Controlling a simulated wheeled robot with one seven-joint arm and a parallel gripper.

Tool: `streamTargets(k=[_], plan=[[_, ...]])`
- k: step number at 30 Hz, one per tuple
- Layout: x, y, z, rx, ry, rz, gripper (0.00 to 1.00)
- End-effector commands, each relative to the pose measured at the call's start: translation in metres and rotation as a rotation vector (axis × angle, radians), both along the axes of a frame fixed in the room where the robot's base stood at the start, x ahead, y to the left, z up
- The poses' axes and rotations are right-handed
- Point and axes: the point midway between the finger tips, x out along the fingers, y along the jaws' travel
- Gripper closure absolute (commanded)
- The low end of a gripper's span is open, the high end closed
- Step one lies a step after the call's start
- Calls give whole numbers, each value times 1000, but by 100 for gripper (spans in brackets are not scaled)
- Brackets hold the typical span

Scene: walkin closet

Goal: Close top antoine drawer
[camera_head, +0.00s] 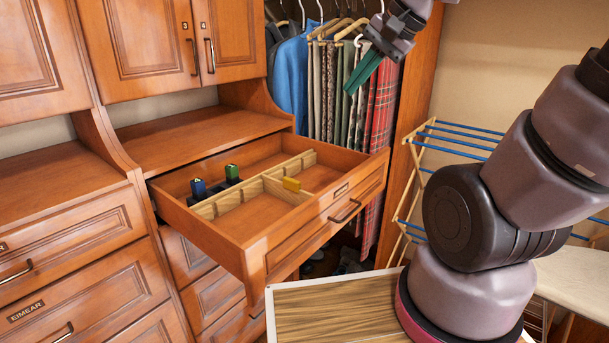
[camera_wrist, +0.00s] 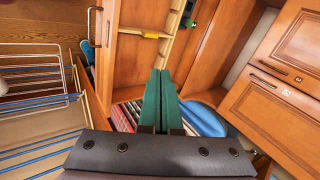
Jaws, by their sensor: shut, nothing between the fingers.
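The top drawer (camera_head: 290,240) of the wooden cabinet is pulled far out. Its front has a dark bar handle (camera_head: 345,211) and a small name plate (camera_head: 341,190) too small to read. In the wrist view the drawer (camera_wrist: 132,52) and its handle (camera_wrist: 91,24) show at upper left of centre. My gripper (camera_head: 352,90) is above and behind the drawer's far right corner, in front of the hanging clothes, apart from the drawer. Its green fingers (camera_wrist: 160,72) are shut together with nothing between them.
Inside the drawer are a wooden divider (camera_head: 235,196), a yellow block (camera_head: 291,184) and two dark items with blue and green tops (camera_head: 232,173). A drying rack (camera_head: 425,150) stands at right. Clothes (camera_head: 345,95) hang behind.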

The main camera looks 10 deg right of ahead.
Motion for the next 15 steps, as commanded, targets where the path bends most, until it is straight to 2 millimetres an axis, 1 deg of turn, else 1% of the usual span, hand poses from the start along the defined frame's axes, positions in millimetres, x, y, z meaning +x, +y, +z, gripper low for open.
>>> streamTargets(k=[1, 3, 5, 7, 9, 11, 12, 14, 15], plan=[[16, 9, -11, 87, 65, -54, 100], [37, 20, -23, 207, 141, -143, 100], [56, 28, -34, 304, 205, -227, 100], [78, 34, -49, 411, 281, -333, 100], [100, 38, -67, 509, 354, -450, 100], [119, 40, -85, 587, 415, -554, 100], [131, 40, -98, 636, 454, -629, 100], [148, 38, -120, 704, 511, -743, 100], [159, 36, -135, 745, 544, -821, 100]])
